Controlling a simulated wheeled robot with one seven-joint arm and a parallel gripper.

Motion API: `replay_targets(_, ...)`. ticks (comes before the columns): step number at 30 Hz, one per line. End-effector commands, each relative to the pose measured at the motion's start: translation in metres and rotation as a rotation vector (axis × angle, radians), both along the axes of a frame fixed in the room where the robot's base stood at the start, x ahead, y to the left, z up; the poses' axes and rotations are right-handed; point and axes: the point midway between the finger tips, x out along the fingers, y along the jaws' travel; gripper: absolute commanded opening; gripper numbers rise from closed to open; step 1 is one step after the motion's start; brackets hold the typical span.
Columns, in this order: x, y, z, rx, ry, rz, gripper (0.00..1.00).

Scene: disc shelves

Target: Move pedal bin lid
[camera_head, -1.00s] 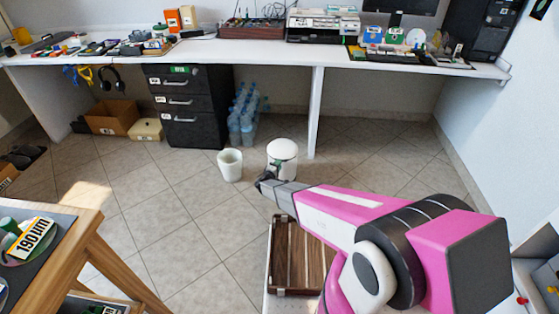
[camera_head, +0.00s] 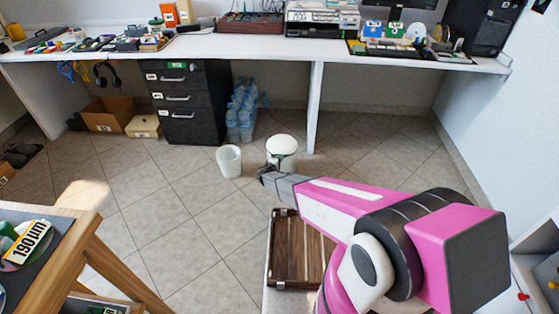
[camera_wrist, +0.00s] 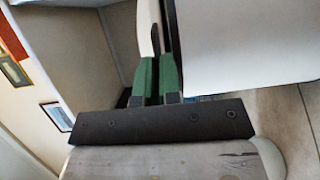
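The white pedal bin (camera_head: 283,162) stands upright on the tiled floor, under the front of the long desk. Its white lid (camera_head: 281,143) looks down on the bin, with a dark band below it. My gripper (camera_head: 282,155) is in front of the bin at lid height, and its dark wrist hides part of the bin. In the wrist view, the green fingers (camera_wrist: 157,76) are close together with a narrow dark gap. The bin's white body (camera_wrist: 250,40) fills the upper right beside them. A thin dark edge lies at the fingertips; I cannot tell whether they grip it.
An open white bin (camera_head: 229,161) stands just left of the pedal bin. Water bottles (camera_head: 242,115) and a black drawer unit (camera_head: 187,105) are behind, and a desk leg (camera_head: 314,110) is at right. A wooden tray (camera_head: 297,260) lies below my arm. Floor at left is clear.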

Motion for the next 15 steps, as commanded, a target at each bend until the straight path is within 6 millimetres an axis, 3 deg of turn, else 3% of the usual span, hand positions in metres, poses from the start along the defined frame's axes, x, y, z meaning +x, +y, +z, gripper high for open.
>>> replay_targets(15,0.017,0.000,0.079,0.015,0.344,0.001,0.00)
